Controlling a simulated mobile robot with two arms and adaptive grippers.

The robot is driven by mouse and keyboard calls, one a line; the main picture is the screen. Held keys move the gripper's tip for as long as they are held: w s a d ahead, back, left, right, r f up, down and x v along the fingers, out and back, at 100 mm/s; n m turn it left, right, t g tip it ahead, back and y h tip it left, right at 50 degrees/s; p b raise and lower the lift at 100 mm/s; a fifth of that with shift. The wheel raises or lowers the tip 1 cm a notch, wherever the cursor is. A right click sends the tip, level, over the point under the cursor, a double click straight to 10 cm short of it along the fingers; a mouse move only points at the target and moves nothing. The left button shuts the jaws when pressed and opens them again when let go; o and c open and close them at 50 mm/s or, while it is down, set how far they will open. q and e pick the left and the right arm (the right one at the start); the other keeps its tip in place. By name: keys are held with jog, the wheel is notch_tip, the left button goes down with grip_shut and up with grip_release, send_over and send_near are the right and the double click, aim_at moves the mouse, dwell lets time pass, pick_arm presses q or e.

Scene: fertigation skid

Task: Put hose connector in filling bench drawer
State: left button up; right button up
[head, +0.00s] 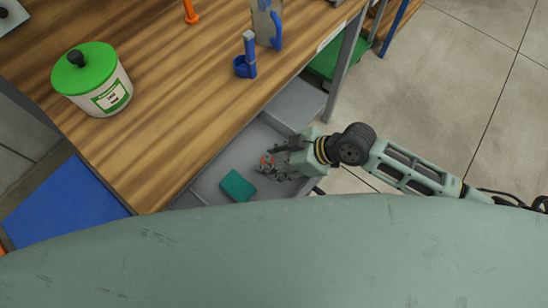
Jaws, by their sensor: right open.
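The grey drawer (212,178) of the wooden filling bench (165,95) is pulled out below the bench edge. My right gripper (264,166) reaches in from the right, its open fingers inside or just over the drawer. A small orange piece (267,161), which may be the hose connector, shows between the fingers. It is partly hidden, and I cannot tell whether it rests on the drawer floor. A teal block (237,186) lies in the drawer to the left of the gripper. My left gripper is not in view.
On the bench stand a white tub with a green lid (94,80), a blue holder (245,60), a clear jug with a blue handle (267,22) and an orange item (191,12). A bench leg (345,62) rises behind the drawer. The tiled floor at right is clear.

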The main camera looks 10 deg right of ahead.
jog(key=shift+r, duration=0.2)
jog(key=v, duration=1.2)
jog(key=shift+b, duration=0.3)
